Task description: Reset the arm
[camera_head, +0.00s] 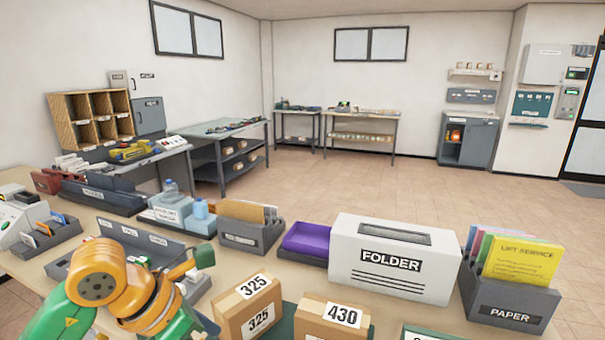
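My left arm (98,280), orange and green, comes in at the bottom left over the near table. No object is seen held.
The near table (45,262) is crowded. Open floor (400,190) lies beyond.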

